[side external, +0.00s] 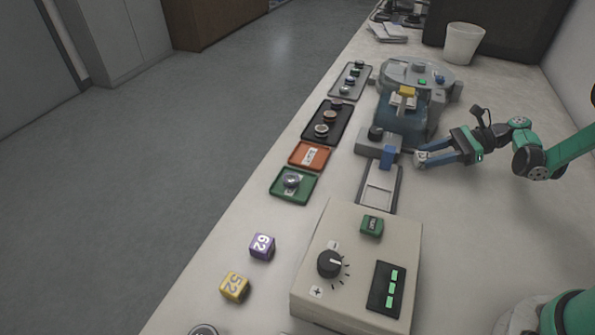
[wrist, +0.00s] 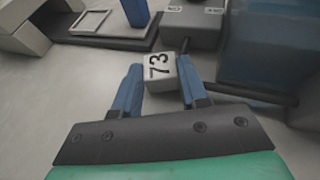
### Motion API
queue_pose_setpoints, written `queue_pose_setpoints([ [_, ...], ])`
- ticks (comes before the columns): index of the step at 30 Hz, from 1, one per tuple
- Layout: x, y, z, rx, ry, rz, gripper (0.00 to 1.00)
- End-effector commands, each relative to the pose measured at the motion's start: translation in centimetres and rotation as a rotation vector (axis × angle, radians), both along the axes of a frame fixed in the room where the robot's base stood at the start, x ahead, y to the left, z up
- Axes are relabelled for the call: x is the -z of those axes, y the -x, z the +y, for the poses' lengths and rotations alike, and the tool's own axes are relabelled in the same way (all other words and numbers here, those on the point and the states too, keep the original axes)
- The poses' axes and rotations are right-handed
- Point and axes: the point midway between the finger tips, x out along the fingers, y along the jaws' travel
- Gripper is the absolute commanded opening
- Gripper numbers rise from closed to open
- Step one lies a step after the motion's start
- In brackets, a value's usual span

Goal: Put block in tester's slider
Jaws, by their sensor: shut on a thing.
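A light grey block marked 73 (wrist: 160,73) is held between the two blue fingers of my gripper (wrist: 159,88) in the wrist view. In the side external view my gripper (side external: 428,156) is low over the bench, to the right of the slider, with the block (side external: 421,159) at its tips. The slider (side external: 379,188) is a dark rail with a pale framed recess. A blue upright part (side external: 388,156) stands at its far end. In the wrist view the slider (wrist: 92,23) is at upper left, apart from the block, and its recess looks empty.
A beige box with dial (side external: 328,262) and green lights stands in front of the slider. The grey-blue press (side external: 402,112) stands behind. Coloured trays, such as the green one (side external: 280,193), line the left. A purple cube (side external: 262,246) and yellow cube (side external: 235,286) lie front left. Bench right of the slider is clear.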

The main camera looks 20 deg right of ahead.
Motion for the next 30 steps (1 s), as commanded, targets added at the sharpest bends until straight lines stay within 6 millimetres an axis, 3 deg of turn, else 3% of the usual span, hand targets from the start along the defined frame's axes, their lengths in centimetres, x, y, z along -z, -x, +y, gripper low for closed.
queue_pose_setpoints([
  [8, -3.5, 0.0, 0.0, 0.000, 0.000, 0.000, 0.00],
  [21, -15.6, 0.0, 0.0, 0.000, 0.000, 0.000, 0.00],
  [30, -19.5, -0.2, 0.6, 0.019, 0.000, 0.000, 0.00],
])
